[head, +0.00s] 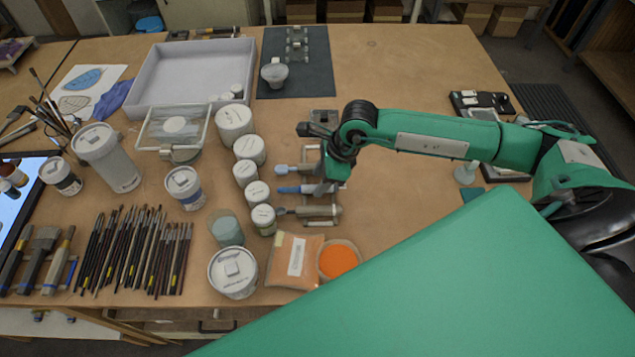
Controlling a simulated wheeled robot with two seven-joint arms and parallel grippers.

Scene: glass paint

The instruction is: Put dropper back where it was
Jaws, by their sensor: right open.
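Slim tools lie side by side across a small rack (335,222) right of the white jars. One is pale with a light blue end (288,170), one is blue (298,189), and one is grey-brown (312,211). Which of them is the dropper I cannot tell for sure. My right gripper (328,182) is open over the right part of the rack, close to the blue tool's right end. The gripper hides that end, and whether it touches the tool is unclear. My left gripper is out of view.
A column of white lidded jars (249,150) stands just left of the rack. A bag of orange powder (296,258) and an orange dish (339,260) lie in front. Brushes (130,250) fill the front left. A grey tray (190,72) is behind.

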